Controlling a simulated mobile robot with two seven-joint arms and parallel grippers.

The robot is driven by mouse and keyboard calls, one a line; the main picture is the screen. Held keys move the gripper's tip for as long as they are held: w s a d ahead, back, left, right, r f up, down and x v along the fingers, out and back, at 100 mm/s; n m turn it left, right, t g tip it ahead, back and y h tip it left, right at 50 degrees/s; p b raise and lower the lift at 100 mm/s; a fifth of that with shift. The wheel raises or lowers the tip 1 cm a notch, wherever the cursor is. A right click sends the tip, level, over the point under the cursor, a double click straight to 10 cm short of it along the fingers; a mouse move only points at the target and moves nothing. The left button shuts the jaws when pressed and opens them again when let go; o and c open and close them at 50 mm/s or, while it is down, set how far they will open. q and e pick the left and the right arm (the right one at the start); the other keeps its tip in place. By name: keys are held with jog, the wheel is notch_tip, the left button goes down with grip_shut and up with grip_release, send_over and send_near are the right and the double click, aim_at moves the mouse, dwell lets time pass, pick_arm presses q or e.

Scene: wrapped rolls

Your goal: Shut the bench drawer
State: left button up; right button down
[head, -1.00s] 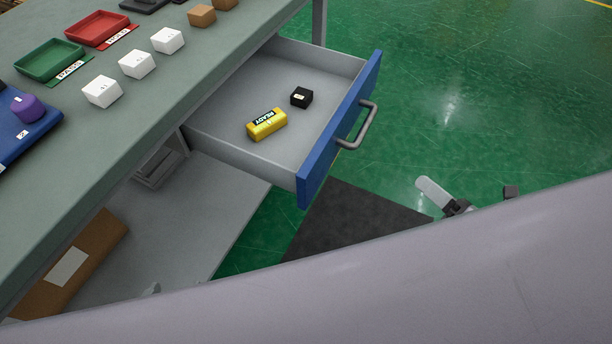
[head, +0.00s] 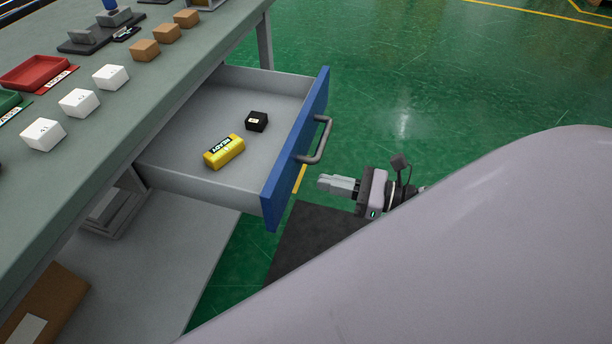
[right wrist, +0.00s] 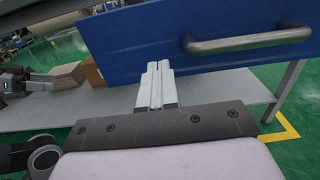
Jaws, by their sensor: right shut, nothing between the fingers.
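The bench drawer (head: 225,187) stands pulled out from the bench, with a blue front (head: 297,150) and a grey bar handle (head: 322,140). Inside it lie a yellow roll-like item with a dark label (head: 224,152) and a small black box (head: 257,121). My right gripper (head: 322,182) is shut and empty, a little to the right of the drawer front and below the handle. In the right wrist view my shut fingers (right wrist: 157,68) point at the blue front (right wrist: 150,40), left of the handle (right wrist: 250,41); contact cannot be told. My left gripper is not seen in the head view.
The bench top (head: 150,90) holds white boxes (head: 79,102), brown boxes (head: 145,50) and a red tray (head: 38,72). A lower shelf (head: 170,250) carries a brown carton (head: 45,305). A dark mat (head: 310,240) lies on the green floor, which is clear to the right.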

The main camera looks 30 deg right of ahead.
aim_at(291, 175)
jog(key=shift+x, duration=2.7)
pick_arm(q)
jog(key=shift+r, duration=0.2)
